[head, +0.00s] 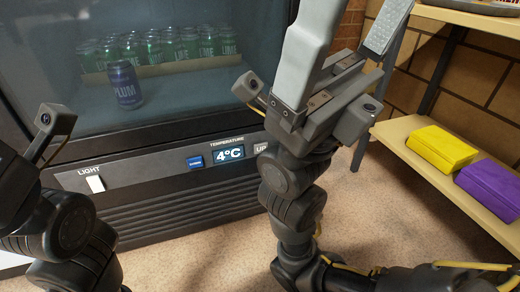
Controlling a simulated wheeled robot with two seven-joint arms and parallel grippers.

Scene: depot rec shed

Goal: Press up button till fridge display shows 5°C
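The drinks fridge (180,195) stands ahead with a control strip below its glass door. Its temperature display (229,153) reads 4°C. The up button (260,148) is just right of the display, labelled UP, and partly hidden by my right wrist. A blue button (195,162) is just left of the display. My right gripper (318,45) points upward in front of the fridge's right side, above the control strip, apart from the buttons. Its finger gap is not clear. Only part of my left gripper (50,125) shows at the left edge; its fingers are out of frame.
A white light switch (95,184) is at the strip's left. Green cans (165,48) and a blue plum can (125,84) are behind the glass. A shelf (395,130) on the right holds yellow (442,148) and purple (492,184) boxes. Bare floor (370,220) lies between.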

